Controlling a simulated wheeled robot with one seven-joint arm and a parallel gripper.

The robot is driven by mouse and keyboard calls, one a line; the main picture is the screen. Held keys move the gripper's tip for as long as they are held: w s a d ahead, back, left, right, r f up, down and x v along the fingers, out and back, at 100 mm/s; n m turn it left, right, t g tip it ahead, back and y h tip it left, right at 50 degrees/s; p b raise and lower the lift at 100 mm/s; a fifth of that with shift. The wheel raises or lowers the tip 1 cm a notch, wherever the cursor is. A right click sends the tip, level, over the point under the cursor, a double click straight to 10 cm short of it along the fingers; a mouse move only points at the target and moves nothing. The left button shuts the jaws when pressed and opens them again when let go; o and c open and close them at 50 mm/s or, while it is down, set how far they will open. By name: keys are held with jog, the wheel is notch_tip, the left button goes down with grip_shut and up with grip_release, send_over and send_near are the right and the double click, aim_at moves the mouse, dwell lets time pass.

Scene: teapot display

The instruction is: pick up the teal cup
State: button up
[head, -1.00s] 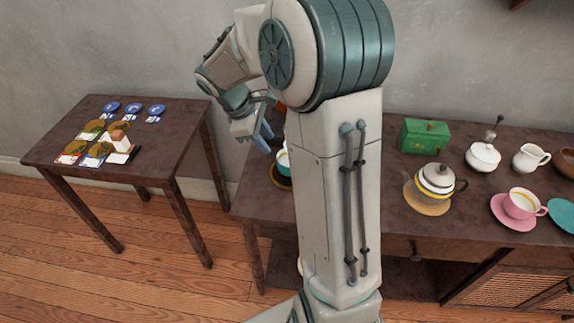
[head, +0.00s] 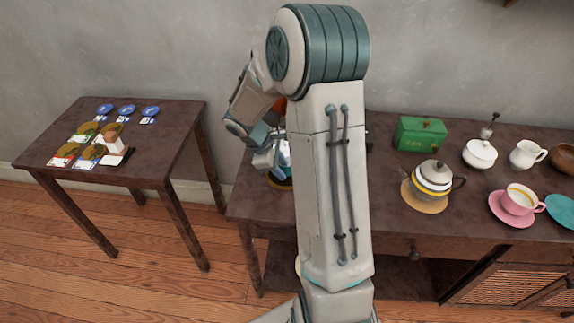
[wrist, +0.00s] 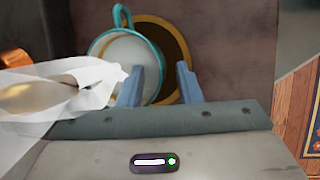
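The teal cup (wrist: 98,49) shows in the wrist view with a teal rim and handle and a pale inside. It stands on a round golden-brown mat (wrist: 180,52). My gripper (wrist: 160,68) is open, its two blue fingers apart. The left finger overlaps the cup's right side in the picture, and the right finger is over the mat's right edge; I cannot tell whether either touches. In the head view only a sliver of the cup (head: 284,151) shows between my gripper (head: 268,160) and my arm, which hides the rest.
A crumpled white thing (wrist: 60,95) lies close left of the fingers. On the dark sideboard are a green box (head: 420,134), a striped teapot (head: 433,180), a white sugar bowl (head: 481,154), a white jug (head: 527,154) and a pink cup (head: 519,199). A side table (head: 150,152) stands left.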

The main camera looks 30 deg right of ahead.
jog(key=shift+d+f, duration=0.25)
jog(key=shift+f, duration=0.3)
grip_shut()
jog(key=shift+r, duration=0.1)
